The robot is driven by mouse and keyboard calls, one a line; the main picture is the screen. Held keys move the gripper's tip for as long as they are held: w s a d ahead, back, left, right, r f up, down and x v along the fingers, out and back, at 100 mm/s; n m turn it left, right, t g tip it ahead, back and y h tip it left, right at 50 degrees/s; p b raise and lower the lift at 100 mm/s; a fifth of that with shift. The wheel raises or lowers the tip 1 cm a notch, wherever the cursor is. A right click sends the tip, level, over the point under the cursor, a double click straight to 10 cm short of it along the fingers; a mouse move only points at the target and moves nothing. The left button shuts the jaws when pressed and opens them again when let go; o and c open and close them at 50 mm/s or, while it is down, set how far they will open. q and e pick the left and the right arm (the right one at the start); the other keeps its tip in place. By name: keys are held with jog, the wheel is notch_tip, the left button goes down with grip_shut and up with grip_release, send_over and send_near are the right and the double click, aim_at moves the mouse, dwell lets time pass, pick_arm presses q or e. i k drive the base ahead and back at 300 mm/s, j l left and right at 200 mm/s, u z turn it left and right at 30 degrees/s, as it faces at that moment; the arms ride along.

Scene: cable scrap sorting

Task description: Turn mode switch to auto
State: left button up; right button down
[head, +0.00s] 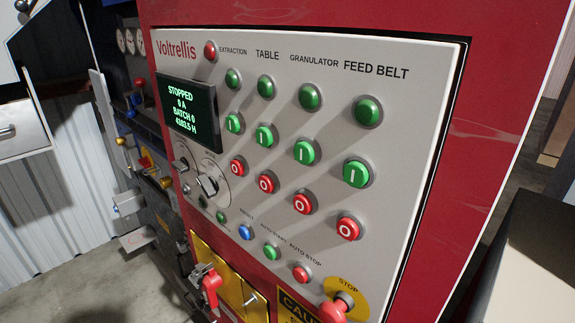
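A grey control panel (330,150) marked Voltrellis is set in a red cabinet. A rotary selector knob (207,186), black with a pale grip, sits on a round dial plate at the panel's lower left, below the display. The display (187,112) reads STOPPED, 0 A, BATCH 0. No gripper that I can make out is in view, and nothing touches the knob.
Green and red push buttons (304,152) fill the panel right of the knob. Below are a red stop button (335,306) on yellow and a red handle (210,287) on a yellow plate. Gauges and valves (130,40) crowd the left. The space before the panel looks clear.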

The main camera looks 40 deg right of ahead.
aim_at(207, 186)
jog(key=z, duration=0.45)
jog(key=j+z, duration=0.15)
jog(key=z, duration=0.75)
jog(key=k+j, duration=0.15)
jog(key=k, duration=0.15)
